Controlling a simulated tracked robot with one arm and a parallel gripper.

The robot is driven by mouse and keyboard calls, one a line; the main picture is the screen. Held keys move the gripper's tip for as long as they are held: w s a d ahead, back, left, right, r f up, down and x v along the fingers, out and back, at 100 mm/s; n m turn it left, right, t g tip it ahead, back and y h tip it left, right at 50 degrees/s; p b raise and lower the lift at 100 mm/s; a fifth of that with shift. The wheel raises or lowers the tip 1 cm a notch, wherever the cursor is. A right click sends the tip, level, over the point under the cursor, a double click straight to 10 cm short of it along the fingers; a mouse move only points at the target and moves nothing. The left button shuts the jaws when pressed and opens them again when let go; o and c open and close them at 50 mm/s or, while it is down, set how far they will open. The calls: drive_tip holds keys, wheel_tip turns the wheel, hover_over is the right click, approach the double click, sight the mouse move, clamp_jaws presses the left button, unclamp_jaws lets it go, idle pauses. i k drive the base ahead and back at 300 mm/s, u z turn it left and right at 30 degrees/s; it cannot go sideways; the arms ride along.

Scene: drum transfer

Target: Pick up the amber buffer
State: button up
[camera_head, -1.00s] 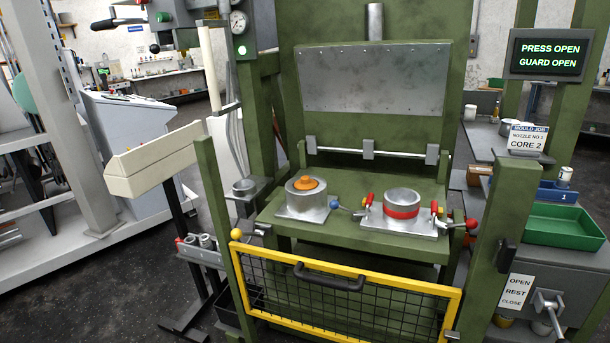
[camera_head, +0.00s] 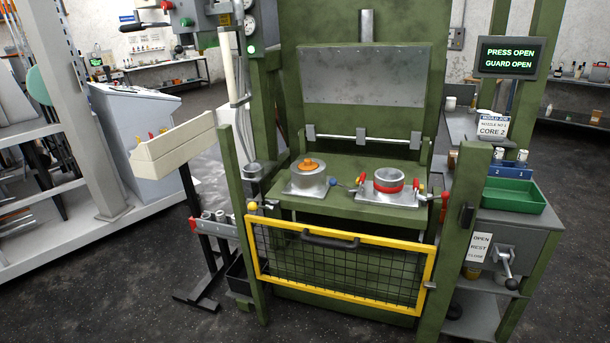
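An orange, round, stepped piece (camera_head: 308,164), which looks like the amber buffer, sits on top of a grey metal cylinder (camera_head: 306,183) at the left of the green press table (camera_head: 350,207). To its right on the same table is a metal ring fixture (camera_head: 389,182) with a red band and red and yellow clamp parts. My gripper is not in view, so its distance from the orange piece and its state do not show.
A yellow-framed mesh guard (camera_head: 335,278) stands low in front of the press table, between green posts. The screen (camera_head: 507,57) reads PRESS OPEN, GUARD OPEN. A green tray (camera_head: 513,195) is at right; a cream box on a stand (camera_head: 175,148) is at left. The near floor is clear.

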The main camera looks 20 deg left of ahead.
sight(308, 165)
drive_tip(key=u, duration=0.5)
drive_tip(key=i, duration=1.1)
drive_tip(key=u, duration=0.35)
drive_tip(key=i, duration=1.45)
drive_tip(key=z, duration=0.85)
drive_tip(key=i, duration=0.55)
drive_tip(key=z, duration=0.35)
